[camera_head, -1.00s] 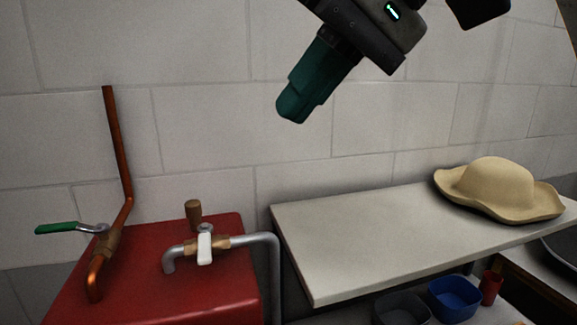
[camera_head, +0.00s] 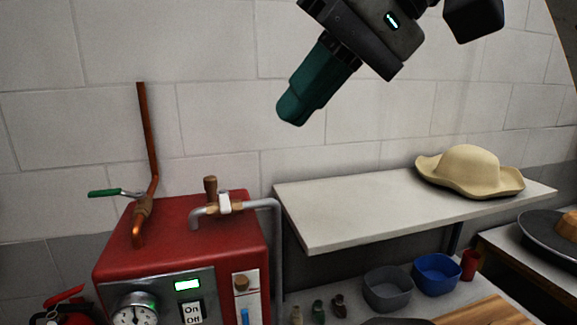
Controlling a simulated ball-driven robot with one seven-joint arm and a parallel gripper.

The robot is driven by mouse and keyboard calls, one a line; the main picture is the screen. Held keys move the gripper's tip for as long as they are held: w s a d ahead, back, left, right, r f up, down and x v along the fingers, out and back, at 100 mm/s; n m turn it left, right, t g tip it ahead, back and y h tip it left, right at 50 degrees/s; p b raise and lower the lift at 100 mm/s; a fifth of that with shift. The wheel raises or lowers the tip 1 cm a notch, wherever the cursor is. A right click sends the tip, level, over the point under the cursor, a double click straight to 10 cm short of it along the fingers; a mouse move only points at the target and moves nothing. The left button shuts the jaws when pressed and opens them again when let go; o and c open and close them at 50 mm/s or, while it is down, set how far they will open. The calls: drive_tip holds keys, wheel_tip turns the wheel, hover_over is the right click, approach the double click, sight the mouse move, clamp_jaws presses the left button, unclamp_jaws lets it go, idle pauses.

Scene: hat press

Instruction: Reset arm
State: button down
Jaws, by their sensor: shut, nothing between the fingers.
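My gripper (camera_head: 291,117) hangs from the top centre of the view, pointing down and to the left. Its teal fingers are shut together with nothing between them. It is in the air in front of the white block wall, above and apart from the red machine and the shelf.
A red machine (camera_head: 183,262) with pipes and a gauge (camera_head: 134,315) stands at left. A white shelf (camera_head: 345,215) holds a tan hat (camera_head: 467,172). Below are a grey bowl (camera_head: 388,290), a blue bowl (camera_head: 437,273) and a red cup (camera_head: 469,264). A fire extinguisher (camera_head: 66,308) is at lower left.

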drive_tip(key=w+d+f+m+t+y, duration=0.1)
drive_tip(key=w+f+t+y, duration=0.1)
drive_tip(key=w+f, duration=0.4)
drive_tip(key=w+d+f+t+y, duration=0.1)
drive_tip(key=w+d+f+y, duration=0.15)
drive_tip(key=f, duration=0.65)
drive_tip(key=d+f+m+t+h, duration=0.1)
drive_tip(key=d+f+m+h, duration=0.15)
drive_tip(key=f, duration=0.65)
drive_tip(key=d+f+m+t+h, duration=0.1)
drive_tip(key=d+f+t, duration=0.15)
drive_tip(key=f, duration=0.75)
drive_tip(key=s+d+f+m+g+h, duration=0.15)
drive_tip(key=s+d+f+h, duration=0.25)
drive_tip(key=s+d+f, duration=0.55)
drive_tip(key=s+d+f+g+h, duration=0.2)
drive_tip(key=s+d+f+h, duration=0.3)
drive_tip(key=s+f, duration=0.8)
drive_tip(key=s+d+f+g+b, duration=0.1)
drive_tip(key=s+f+g+b, duration=0.1)
drive_tip(key=s+f+b, duration=0.3)
drive_tip(key=s+d+f+g+b, duration=0.2)
drive_tip(key=s+f+b, duration=0.3)
drive_tip(key=f, duration=0.6)
drive_tip(key=shift+s+f+y, duration=0.2)
drive_tip(key=shift+s+y, duration=0.1)
drive_tip(key=shift+s, duration=0.25)
